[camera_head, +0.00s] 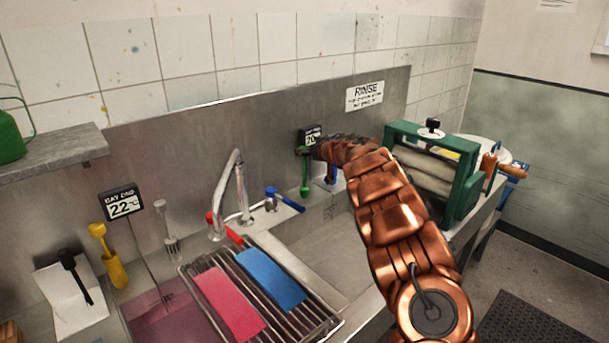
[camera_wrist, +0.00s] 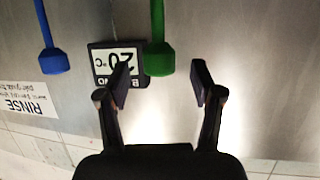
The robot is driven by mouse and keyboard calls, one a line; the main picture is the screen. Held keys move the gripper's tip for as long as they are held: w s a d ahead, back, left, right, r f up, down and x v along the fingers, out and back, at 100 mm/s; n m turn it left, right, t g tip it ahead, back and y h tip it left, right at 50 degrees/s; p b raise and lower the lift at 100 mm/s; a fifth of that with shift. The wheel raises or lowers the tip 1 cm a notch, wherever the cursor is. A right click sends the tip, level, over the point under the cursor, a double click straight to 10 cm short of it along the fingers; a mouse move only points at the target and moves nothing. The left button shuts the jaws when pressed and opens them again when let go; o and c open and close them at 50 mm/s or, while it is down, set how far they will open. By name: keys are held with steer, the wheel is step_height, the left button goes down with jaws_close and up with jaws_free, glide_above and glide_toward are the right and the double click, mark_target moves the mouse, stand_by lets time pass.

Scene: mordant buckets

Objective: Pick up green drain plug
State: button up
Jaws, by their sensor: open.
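The green drain plug (camera_head: 305,182) stands upright at the back steel wall, just below the small display. In the wrist view, which is upside down, its green knob and stem (camera_wrist: 158,58) lie between and just beyond my fingertips. My gripper (camera_wrist: 162,82) is open, with one finger on each side of the knob's line and nothing held. In the head view my copper arm reaches to the wall there, and the fingers are hard to make out. I cannot tell whether a finger touches the plug.
A blue plug (camera_wrist: 54,60) stands beside the green one. The display (camera_wrist: 117,62) reads 20°C behind my left-hand finger. A RINSE sign (camera_head: 365,95) is on the wall. A green wringer (camera_head: 432,165) stands right of my arm. A rack (camera_head: 325,322) with cloths lies in front left.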

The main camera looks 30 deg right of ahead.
mark_target(304, 147)
steer(key=shift+p+x, duration=0.75)
steer(key=shift+x, duration=0.45)
steer(key=shift+w, duration=0.3)
steer(key=shift+c, duration=0.3)
jaws_close()
